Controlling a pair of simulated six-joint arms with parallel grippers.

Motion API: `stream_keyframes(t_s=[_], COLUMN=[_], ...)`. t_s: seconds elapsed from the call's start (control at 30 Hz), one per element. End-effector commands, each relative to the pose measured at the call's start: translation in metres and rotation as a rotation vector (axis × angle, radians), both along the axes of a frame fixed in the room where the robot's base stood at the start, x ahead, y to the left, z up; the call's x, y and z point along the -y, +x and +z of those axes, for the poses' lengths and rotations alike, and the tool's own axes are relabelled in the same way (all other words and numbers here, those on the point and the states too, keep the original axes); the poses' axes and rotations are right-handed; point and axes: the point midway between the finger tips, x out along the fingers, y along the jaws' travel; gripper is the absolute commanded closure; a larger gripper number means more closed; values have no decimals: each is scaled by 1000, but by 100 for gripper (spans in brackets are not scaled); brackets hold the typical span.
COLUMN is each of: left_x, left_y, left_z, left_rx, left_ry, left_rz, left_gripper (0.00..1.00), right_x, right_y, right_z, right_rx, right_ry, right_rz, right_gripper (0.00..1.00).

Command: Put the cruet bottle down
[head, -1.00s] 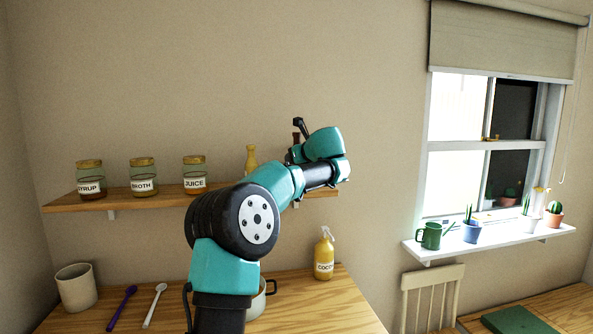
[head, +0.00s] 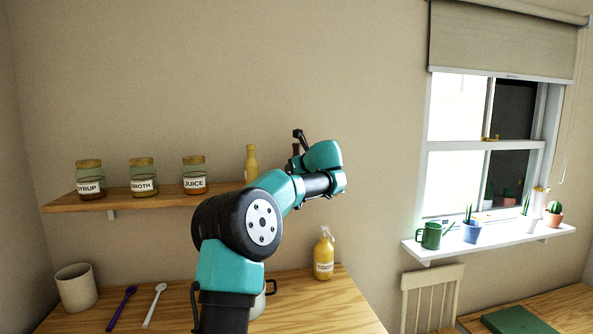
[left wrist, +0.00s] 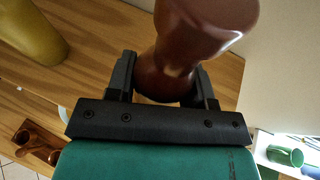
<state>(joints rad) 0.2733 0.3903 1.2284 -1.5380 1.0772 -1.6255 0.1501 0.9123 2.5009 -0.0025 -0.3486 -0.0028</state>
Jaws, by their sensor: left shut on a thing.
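The cruet bottle (left wrist: 205,30) is dark reddish brown and glossy, with a narrow waist, in the left wrist view. In the head view only a small dark red piece of the bottle (head: 296,149) shows beside my arm, above the right part of the wall shelf (head: 118,198). My right gripper is in neither view.
A yellow bottle (head: 251,162) stands on the shelf left of the held bottle. Labelled jars, including a juice jar (head: 195,174), stand farther left.

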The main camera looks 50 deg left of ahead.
Motion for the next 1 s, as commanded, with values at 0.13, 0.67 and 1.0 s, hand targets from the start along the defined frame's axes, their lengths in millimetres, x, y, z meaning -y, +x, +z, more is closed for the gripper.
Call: stream_keyframes(t_s=[0.13,0.67,1.0], left_x=[0,0,1], left_y=[0,0,0], left_z=[1,-3,1], left_rx=[1,0,1], left_ry=[1,0,0], left_rz=[0,0,-1], left_gripper=[86,26,26], right_x=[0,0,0], right_y=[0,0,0], right_z=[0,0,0], right_rx=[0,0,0], right_ry=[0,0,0], right_rz=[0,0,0], right_gripper=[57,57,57])
